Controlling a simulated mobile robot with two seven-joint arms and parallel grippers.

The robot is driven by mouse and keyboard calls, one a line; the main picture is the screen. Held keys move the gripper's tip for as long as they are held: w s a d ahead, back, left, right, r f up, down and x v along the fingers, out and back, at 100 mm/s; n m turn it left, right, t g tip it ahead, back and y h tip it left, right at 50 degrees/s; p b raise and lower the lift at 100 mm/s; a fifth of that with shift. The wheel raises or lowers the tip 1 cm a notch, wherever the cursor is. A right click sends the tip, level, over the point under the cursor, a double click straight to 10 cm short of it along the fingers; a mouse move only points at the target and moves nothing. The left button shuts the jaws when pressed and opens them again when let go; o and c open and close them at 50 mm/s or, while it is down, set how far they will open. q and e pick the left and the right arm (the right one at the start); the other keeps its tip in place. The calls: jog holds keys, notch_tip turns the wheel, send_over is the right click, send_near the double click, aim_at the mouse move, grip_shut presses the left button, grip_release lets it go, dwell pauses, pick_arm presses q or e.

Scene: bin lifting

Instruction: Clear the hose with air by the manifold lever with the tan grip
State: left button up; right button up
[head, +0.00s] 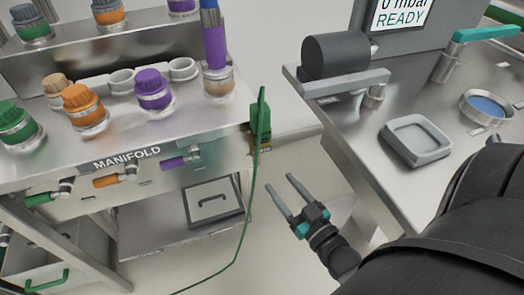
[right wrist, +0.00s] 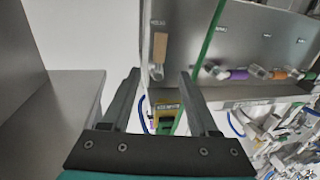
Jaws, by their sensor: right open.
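In the right wrist view, the lever with the tan grip (right wrist: 160,48) sits on the metal manifold panel (right wrist: 236,45), near its left end. The grip lies lengthwise up and down in that picture. I cannot make it out in the head view, where the manifold (head: 203,135) stands at the left. My right gripper (head: 280,183) is open and empty, in the gap right of the manifold. In the right wrist view its fingers (right wrist: 160,75) point toward the tan grip, apart from it. A thin green hose (head: 247,205) hangs at the manifold's right end. My left gripper is not in view.
Green (head: 40,198), orange (head: 108,181) and purple (head: 176,163) levers line the manifold front. A yellow-green device (head: 260,128) hangs at its right corner. A steel bench (head: 365,165) with a grey tray (head: 416,141) stands right. Open floor lies between.

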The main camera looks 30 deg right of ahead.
aim_at(259, 157)
jog(key=w+b, duration=0.1)
jog(key=w, duration=0.2)
jog(key=w+b, duration=0.1)
jog(key=w, duration=0.3)
jog(key=w+b, duration=0.1)
jog(key=w, duration=0.3)
jog(key=shift+d+f, duration=0.15)
jog(key=shift+d, duration=0.1)
pick_arm(q)
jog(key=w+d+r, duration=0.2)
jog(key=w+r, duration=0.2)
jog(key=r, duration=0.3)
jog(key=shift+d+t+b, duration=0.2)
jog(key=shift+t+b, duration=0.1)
jog(key=shift+b, duration=0.05)
pick_arm(e)
jog(key=shift+w, duration=0.8)
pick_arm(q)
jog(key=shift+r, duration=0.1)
pick_arm(e)
jog(key=shift+c, duration=0.2)
grip_shut()
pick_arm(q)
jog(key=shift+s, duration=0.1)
